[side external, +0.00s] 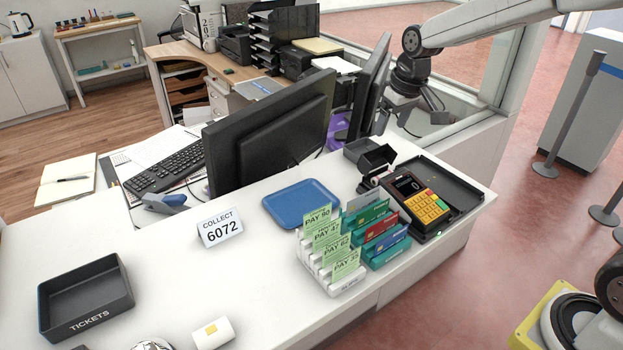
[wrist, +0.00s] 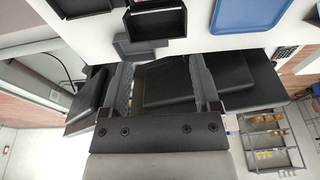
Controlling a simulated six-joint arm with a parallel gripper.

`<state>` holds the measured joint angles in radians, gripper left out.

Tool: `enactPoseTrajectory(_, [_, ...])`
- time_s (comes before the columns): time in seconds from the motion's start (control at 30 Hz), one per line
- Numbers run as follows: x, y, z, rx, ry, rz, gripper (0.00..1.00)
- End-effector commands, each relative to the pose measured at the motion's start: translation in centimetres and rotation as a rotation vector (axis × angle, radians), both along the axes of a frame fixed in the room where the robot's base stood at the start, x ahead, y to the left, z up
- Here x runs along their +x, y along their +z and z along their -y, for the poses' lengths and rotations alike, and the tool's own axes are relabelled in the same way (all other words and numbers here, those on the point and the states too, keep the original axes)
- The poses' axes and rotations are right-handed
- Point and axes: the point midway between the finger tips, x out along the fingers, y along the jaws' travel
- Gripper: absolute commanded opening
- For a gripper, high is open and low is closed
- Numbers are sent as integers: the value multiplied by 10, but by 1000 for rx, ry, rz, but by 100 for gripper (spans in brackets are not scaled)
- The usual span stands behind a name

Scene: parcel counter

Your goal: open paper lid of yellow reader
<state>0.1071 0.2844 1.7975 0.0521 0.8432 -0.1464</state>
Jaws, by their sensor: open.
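The yellow reader (side external: 421,202) is a dark card terminal with a yellow keypad and a small screen reading 0. It lies in a black tray (side external: 462,190) at the right end of the counter. A small dark box (side external: 370,156) stands just behind it; a dark box also shows at the top of the wrist view (wrist: 156,20).
A monitor (side external: 365,95) stands close to my gripper, and a larger one (side external: 270,130) stands left. A blue tray (side external: 301,203) lies left of the reader. Racks of cards and green PAY slips (side external: 345,265) stand in front. A glass partition (side external: 505,60) rises behind my arm.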

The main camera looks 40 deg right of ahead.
Motion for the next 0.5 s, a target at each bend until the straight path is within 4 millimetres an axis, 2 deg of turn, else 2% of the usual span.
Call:
enactPoseTrajectory(0.2, [14, 3, 3, -10, -11, 142, 79])
enactPoseTrajectory(0.5, [18, 3, 4, -13, -13, 174, 79])
